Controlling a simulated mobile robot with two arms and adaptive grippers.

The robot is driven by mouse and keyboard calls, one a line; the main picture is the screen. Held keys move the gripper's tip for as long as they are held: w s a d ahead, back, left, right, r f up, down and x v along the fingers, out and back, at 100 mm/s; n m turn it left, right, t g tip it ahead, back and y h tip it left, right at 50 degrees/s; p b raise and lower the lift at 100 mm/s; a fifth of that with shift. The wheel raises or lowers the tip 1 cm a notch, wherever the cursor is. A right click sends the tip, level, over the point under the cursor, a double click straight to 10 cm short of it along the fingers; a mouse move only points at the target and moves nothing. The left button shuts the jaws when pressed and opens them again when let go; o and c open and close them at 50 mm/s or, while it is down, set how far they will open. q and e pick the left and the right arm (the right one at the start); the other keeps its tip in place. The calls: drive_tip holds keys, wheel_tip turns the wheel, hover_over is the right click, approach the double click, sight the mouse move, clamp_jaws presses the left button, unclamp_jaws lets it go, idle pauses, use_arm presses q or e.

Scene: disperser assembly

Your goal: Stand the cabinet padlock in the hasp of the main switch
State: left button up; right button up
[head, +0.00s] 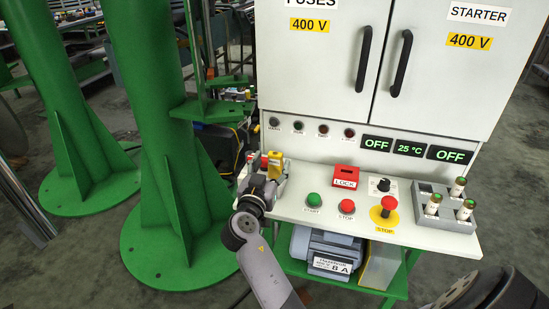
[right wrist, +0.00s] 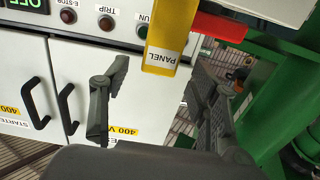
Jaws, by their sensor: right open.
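A yellow block-shaped padlock (head: 275,168) is at the left end of the white ledge. In the right wrist view it carries the label PANEL (right wrist: 168,38), and its upper part is cut off by the frame. A red part (right wrist: 220,28), perhaps the main switch handle, shows right behind it; the hasp cannot be made out. My right gripper (head: 264,184) is at the padlock. In the right wrist view its two fingers (right wrist: 158,72) are open and spread, with the padlock's lower end in line with the gap. Contact cannot be told. My left gripper is not in view.
A red LOCK box (head: 345,178), a green START button (head: 313,200), a red STOP button (head: 347,206) and a red emergency stop (head: 388,205) stand on the ledge. A grey fuse tray (head: 458,222) is at right. Green columns (head: 165,100) stand left of the cabinet.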

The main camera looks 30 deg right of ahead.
drive_tip(key=shift+v, duration=1.75)
